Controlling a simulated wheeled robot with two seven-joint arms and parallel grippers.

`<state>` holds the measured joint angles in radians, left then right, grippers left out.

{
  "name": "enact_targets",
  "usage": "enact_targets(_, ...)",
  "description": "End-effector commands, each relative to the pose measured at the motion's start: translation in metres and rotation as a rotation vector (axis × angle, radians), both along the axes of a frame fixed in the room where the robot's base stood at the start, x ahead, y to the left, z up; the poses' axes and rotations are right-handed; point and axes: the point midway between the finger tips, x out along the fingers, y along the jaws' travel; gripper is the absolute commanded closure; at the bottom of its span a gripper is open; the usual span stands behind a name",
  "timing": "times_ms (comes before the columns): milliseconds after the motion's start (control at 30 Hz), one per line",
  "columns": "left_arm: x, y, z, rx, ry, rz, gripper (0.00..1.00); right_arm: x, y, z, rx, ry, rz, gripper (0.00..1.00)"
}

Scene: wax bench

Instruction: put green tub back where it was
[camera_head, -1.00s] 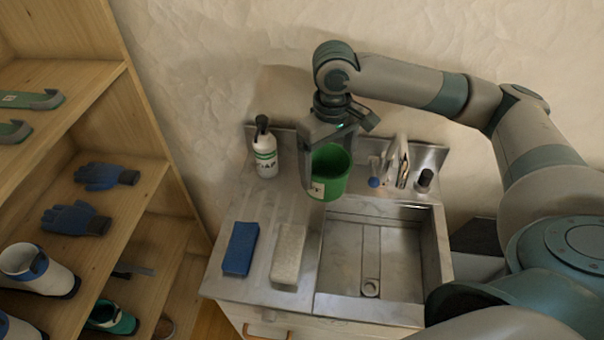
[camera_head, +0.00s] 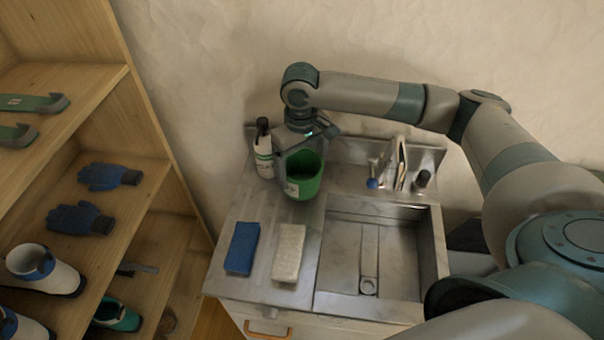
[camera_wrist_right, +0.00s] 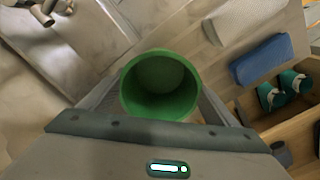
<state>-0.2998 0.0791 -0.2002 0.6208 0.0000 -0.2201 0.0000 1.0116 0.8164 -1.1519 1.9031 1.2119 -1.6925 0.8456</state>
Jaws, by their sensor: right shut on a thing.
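The green tub (camera_head: 303,184) is in my right gripper (camera_head: 300,165), over the back of the metal drainboard, just right of the white bottle. It looks upright, with a pale label on its side. In the right wrist view the green tub (camera_wrist_right: 160,88) sits between both fingers, its open mouth facing the camera, and looks empty. I cannot tell whether its base touches the drainboard. My left gripper is not in view.
A white bottle (camera_head: 263,155) with a black cap stands close left of the tub. A blue sponge (camera_head: 242,248) and a pale sponge (camera_head: 288,253) lie in front. The sink basin (camera_head: 372,255) and tap (camera_head: 398,165) are right. Wooden shelves (camera_head: 150,190) stand left.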

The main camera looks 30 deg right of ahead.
Motion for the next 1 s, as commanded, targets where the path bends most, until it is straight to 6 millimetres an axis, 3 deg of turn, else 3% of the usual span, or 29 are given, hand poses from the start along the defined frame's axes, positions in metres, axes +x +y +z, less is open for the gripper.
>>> enact_targets(233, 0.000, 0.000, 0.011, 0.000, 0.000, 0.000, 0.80, 0.000, 0.000, -0.026, 0.000, 0.000, 0.000, 0.40)
enact_targets(667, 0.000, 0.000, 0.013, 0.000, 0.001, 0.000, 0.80, -0.001, 0.000, -0.031, 0.000, 0.001, 0.000, 0.40)
enact_targets(700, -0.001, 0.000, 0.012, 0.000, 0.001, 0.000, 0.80, -0.001, 0.000, -0.032, 0.000, 0.000, 0.000, 0.11)
enact_targets(733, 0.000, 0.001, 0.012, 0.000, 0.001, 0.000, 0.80, -0.001, 0.000, -0.032, 0.000, 0.000, 0.000, 0.03)
enact_targets(1000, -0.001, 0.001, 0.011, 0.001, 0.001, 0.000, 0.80, 0.000, 0.000, -0.031, 0.000, 0.000, 0.000, 0.00)
